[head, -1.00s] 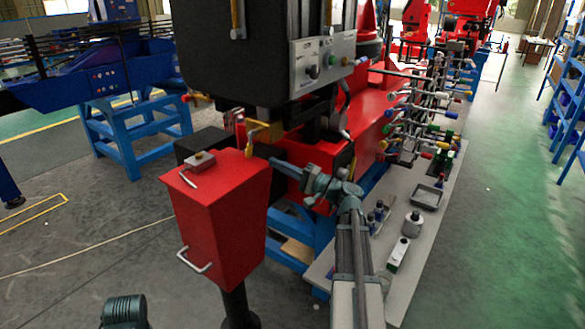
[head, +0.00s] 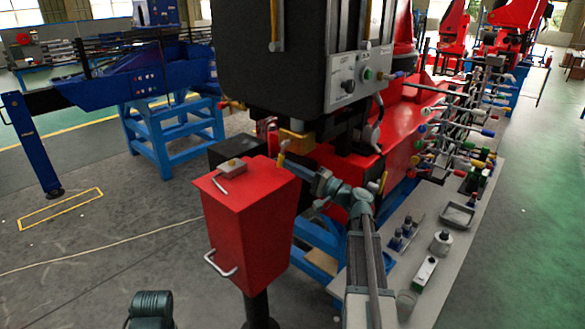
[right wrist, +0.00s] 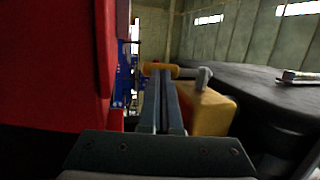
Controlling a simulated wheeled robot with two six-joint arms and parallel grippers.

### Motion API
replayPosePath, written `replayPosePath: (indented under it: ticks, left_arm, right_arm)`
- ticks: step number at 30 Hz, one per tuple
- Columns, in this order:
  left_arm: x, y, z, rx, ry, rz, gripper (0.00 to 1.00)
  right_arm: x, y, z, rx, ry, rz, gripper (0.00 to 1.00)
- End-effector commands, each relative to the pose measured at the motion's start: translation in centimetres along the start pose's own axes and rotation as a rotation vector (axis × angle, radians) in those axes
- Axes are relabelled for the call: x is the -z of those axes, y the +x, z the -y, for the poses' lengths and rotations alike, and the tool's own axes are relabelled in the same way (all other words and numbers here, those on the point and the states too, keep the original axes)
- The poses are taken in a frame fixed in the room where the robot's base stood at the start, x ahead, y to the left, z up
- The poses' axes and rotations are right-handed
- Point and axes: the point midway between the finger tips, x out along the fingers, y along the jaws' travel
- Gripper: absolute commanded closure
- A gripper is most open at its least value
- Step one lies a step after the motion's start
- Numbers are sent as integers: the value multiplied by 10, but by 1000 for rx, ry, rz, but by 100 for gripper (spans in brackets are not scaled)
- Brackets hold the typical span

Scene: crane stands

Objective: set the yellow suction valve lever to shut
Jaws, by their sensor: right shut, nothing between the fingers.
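The yellow suction valve (head: 297,141) sits on the far side of the red box, under the black housing. Its yellow lever (head: 282,153) stands at the valve's left side in the head view. In the right wrist view the valve body (right wrist: 208,110) is right of the fingers, with a grey pivot on top. The lever's yellow grip (right wrist: 160,69) lies crosswise just beyond the fingertips. My right gripper (head: 302,170) is shut and empty, close below the valve; its fingers (right wrist: 162,82) point at the grip. I cannot tell whether they touch. My left gripper is not in view.
The red box (head: 248,222) with a silver handle stands left of my right arm. The black housing (head: 290,60) hangs above the valve. A rack of coloured levers (head: 460,130) and a grey bench (head: 400,285) with bottles are at right.

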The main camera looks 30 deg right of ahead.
Motion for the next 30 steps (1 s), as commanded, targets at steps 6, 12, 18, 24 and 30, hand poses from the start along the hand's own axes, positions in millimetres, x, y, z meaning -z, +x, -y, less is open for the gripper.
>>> replayPosePath:
  ticks: [6,12,18,24,30]
  left_arm:
    - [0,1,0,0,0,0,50]
    - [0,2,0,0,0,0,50]
    - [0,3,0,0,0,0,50]
    - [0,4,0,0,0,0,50]
    - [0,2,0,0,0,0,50]
  right_arm:
    - [1,3,-2,0,0,0,100]
    - [1,6,-3,0,0,0,100]
    - [3,12,-7,-1,0,1,100]
    - [5,23,-10,-1,0,2,100]
    - [8,37,-12,-1,0,2,100]
